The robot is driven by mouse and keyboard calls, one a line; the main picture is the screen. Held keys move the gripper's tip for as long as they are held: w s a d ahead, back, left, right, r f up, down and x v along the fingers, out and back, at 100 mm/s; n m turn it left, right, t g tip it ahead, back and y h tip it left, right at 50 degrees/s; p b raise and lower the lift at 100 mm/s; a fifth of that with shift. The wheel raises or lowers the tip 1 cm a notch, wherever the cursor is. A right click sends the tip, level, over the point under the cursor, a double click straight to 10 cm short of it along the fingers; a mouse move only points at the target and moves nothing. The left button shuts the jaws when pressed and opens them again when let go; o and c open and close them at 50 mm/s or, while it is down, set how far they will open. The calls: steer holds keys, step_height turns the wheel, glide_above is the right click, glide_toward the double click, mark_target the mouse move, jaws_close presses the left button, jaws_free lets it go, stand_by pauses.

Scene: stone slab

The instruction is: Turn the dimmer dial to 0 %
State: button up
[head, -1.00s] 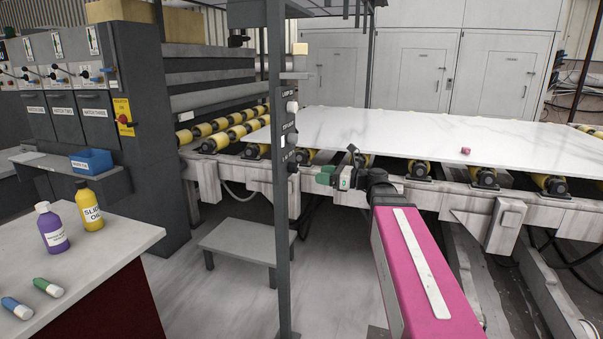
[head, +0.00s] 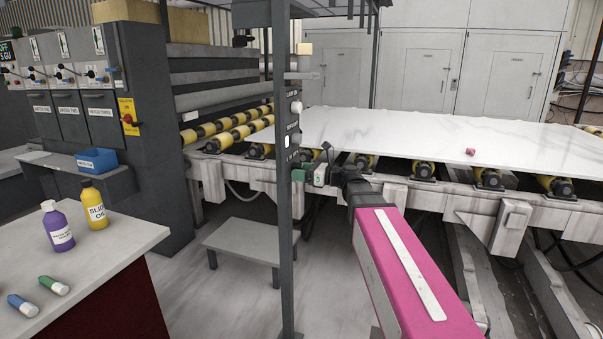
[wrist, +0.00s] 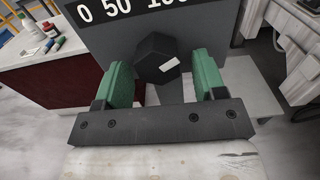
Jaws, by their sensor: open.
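The dimmer dial (wrist: 158,60) is a dark faceted knob with a white mark, on a dark panel under a label reading 0, 50 and a cut-off 100. The white mark lies at the lower right of its face in the wrist view. My gripper (wrist: 163,75) is open, with one green finger on each side of the dial and visible gaps to it. In the head view my gripper (head: 302,176) is at the lower part of the control post (head: 284,220), and it hides the dial there.
Other controls (head: 296,108) sit higher on the post. A low grey step (head: 245,240) stands behind it. A white slab (head: 420,135) lies on the roller conveyor at the right. A table with bottles (head: 120,235) stands at the left.

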steer(key=c, duration=0.9)
steer(key=shift+n, duration=0.4)
steer(key=n, duration=0.7)
steer(key=r+n, duration=0.1)
steer(key=n, duration=1.5)
steer(key=shift+w+d+r, duration=0.15)
steer(key=shift+w+r, duration=0.1)
steer(key=shift+w, duration=0.1)
steer(key=o, duration=0.9)
